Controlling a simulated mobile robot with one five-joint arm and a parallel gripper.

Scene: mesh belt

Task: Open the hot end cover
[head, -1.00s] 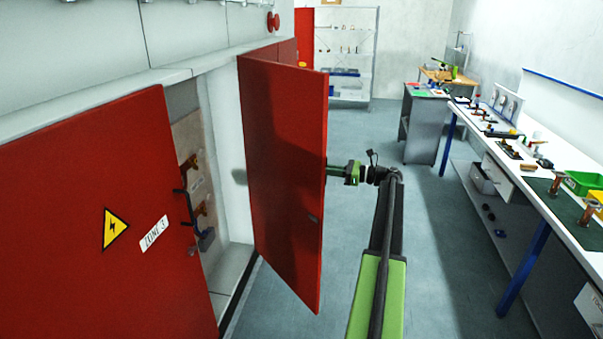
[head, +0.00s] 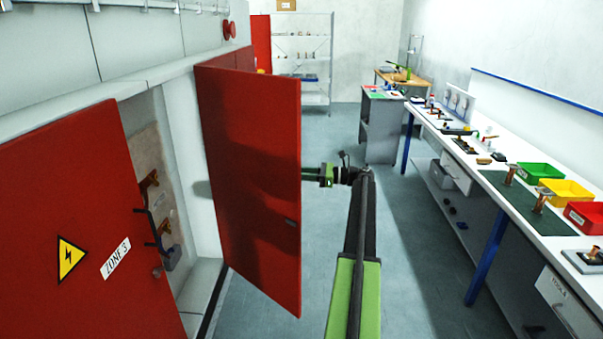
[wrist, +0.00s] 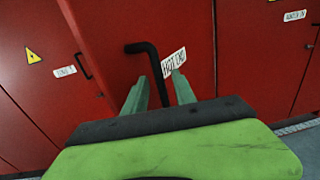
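In the wrist view a red cover (wrist: 230,75) fills the middle, with a white label reading HOT END (wrist: 174,62) and a bent black handle (wrist: 146,55). My gripper (wrist: 162,92) has its two green fingers apart. The handle's lower end shows between them with space on both sides; whether it is deep enough to touch is unclear. In the head view my arm reaches forward and left, and the gripper's end is hidden behind a standing-open red door (head: 250,180). The hot end cover cannot be made out there.
A red ZONE 3 door (head: 80,230) with a warning sign is at the left, beside an opening with copper-coloured parts (head: 150,205). A white workbench (head: 480,170) with coloured bins runs along the right. Grey floor (head: 290,120) lies free between.

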